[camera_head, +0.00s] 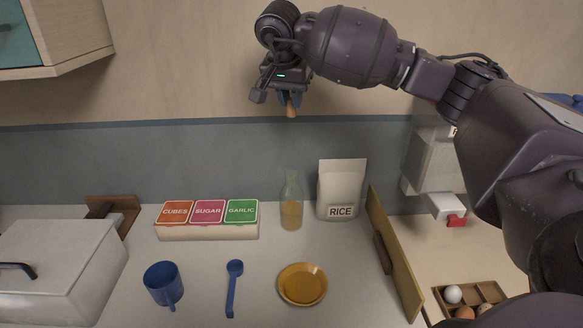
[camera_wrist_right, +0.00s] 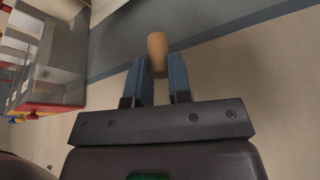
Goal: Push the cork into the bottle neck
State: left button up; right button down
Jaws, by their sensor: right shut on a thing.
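The glass bottle (camera_head: 291,203) stands upright on the counter, part filled with something amber, its neck bare at the top. My right gripper (camera_head: 289,99) is shut on the tan cork (camera_head: 291,111) and holds it high above the bottle, against the wall behind. In the right wrist view the cork (camera_wrist_right: 157,54) sticks out past the blue fingertips of the gripper (camera_wrist_right: 162,75), its lower part between them. My left gripper is in neither view.
A white rice bag (camera_head: 341,188) stands right of the bottle, and a labelled box (camera_head: 207,232) left of it. In front lie an amber plate (camera_head: 302,285), a blue spoon (camera_head: 233,288) and a blue mug (camera_head: 163,283). A wooden board (camera_head: 394,255) leans at right.

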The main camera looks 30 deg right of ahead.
notch_tip(320, 180, down, 17)
jog(key=shift+f+p, duration=0.1)
jog(key=shift+p, duration=0.6)
jog(key=shift+f, duration=0.1)
jog(key=c, duration=1)
grip_release()
jog(key=shift+c, duration=0.2)
jog(key=shift+r, duration=0.25)
jog(key=b+v, duration=0.1)
jog(key=v, duration=1.1)
jog(key=shift+d, duration=0.15)
